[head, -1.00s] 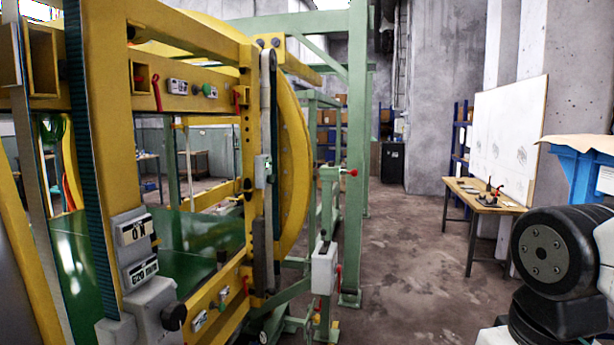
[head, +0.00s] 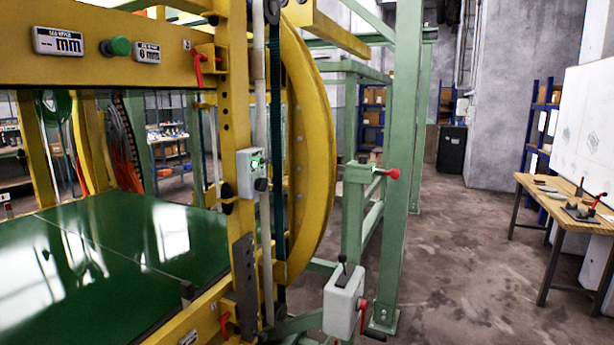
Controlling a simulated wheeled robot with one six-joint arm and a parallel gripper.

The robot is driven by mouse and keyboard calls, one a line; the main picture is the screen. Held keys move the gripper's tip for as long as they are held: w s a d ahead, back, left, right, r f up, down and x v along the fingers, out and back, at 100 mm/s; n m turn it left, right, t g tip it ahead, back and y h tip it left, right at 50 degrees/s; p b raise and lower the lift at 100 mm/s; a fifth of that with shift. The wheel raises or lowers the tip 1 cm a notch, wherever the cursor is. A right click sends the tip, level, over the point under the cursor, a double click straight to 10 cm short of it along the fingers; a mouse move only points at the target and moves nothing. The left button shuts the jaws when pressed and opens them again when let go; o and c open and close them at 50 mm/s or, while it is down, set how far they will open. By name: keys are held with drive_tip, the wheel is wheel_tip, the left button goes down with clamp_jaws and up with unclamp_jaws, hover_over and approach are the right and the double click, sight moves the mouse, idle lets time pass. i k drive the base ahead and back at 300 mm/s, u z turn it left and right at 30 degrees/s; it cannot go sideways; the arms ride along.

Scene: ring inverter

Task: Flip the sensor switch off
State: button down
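A small grey box (head: 250,173) with a green light and a dark knob is fixed to the yellow upright of the machine, near the picture's middle. A larger light-grey box (head: 342,303) with a dark lever pointing up on top and a red part at its side sits lower right, by the green frame. No readable label shows which of these is the sensor switch. The lever's on or off setting cannot be told. My gripper is not in view.
The yellow ring machine (head: 316,150) with its green bed (head: 110,250) fills the left. A green post (head: 403,170) carrying a red-tipped handle (head: 392,173) stands right of it. A wooden table (head: 560,205) is at right. Concrete floor (head: 470,270) between them is clear.

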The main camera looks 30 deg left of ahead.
sight(260, 184)
drive_tip(key=u, duration=0.15)
drive_tip(key=i, duration=0.8)
drive_tip(key=u, duration=1.1)
drive_tip(key=i, duration=0.8)
drive_tip(key=u, duration=0.8)
